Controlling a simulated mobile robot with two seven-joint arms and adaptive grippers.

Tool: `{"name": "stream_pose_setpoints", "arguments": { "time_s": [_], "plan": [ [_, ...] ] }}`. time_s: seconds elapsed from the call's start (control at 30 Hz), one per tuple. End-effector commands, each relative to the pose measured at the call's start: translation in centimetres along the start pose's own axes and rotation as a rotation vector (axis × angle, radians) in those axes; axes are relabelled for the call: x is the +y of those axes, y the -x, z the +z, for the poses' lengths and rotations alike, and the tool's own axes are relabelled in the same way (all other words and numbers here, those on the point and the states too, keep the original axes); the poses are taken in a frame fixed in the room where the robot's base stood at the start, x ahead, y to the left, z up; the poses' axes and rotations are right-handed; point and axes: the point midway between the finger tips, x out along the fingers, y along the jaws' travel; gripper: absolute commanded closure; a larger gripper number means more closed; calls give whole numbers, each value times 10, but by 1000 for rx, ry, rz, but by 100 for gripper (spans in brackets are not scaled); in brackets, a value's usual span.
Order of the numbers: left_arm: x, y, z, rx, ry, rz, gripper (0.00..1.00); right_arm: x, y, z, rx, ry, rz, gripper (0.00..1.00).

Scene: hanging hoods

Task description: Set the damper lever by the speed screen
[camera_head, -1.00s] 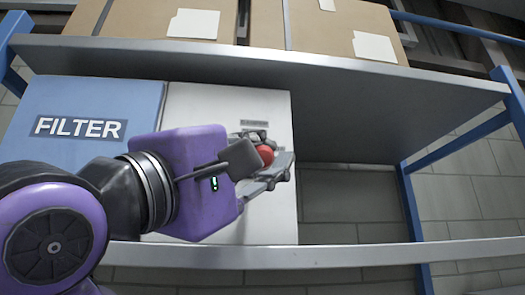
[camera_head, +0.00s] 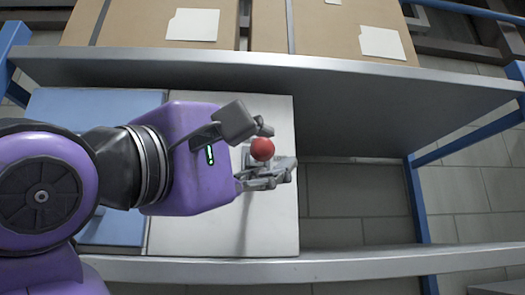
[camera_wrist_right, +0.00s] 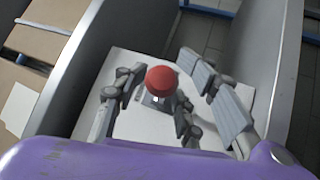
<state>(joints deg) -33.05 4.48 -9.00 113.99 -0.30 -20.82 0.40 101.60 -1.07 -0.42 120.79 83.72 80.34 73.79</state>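The damper lever shows as a red ball knob (camera_head: 262,149) on a short grey base on a white panel (camera_head: 270,225). My right gripper (camera_head: 277,147) reaches in from the left, with one finger above the knob and others below it. In the right wrist view, the knob (camera_wrist_right: 161,80) sits between the spread fingers of the gripper (camera_wrist_right: 162,68), with gaps on both sides, so it looks open. Much of the lever below the knob is hidden. My left gripper is not in view. I see no speed screen.
A blue panel (camera_head: 70,105) lies left of the white one, partly behind my arm. A grey shelf edge (camera_head: 270,71) runs above, with cardboard boxes (camera_head: 345,30) on it. A metal rail (camera_head: 350,263) crosses below. Right of the white panel is open space over the tiled floor.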

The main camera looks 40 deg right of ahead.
Motion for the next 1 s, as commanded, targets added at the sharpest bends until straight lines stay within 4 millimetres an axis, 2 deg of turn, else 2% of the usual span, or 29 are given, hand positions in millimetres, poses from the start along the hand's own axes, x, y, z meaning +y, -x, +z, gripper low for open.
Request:
{"name": "stream_pose_setpoints", "arguments": {
  "time_s": [0.23, 0.37, 0.47, 0.8, 1.0],
  "plan": [
    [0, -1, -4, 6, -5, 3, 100, -2, 0, 0, -1, 2, -4, 64],
    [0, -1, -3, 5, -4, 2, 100, -2, 8, 0, 0, 2, -4, 64],
    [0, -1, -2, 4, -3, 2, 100, -2, 23, -1, 3, 2, -4, 64],
    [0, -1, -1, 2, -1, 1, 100, -1, 94, -1, 3, 3, -3, 64],
    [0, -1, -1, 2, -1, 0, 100, -1, 116, -1, 1, 3, -3, 64]
  ]
}}
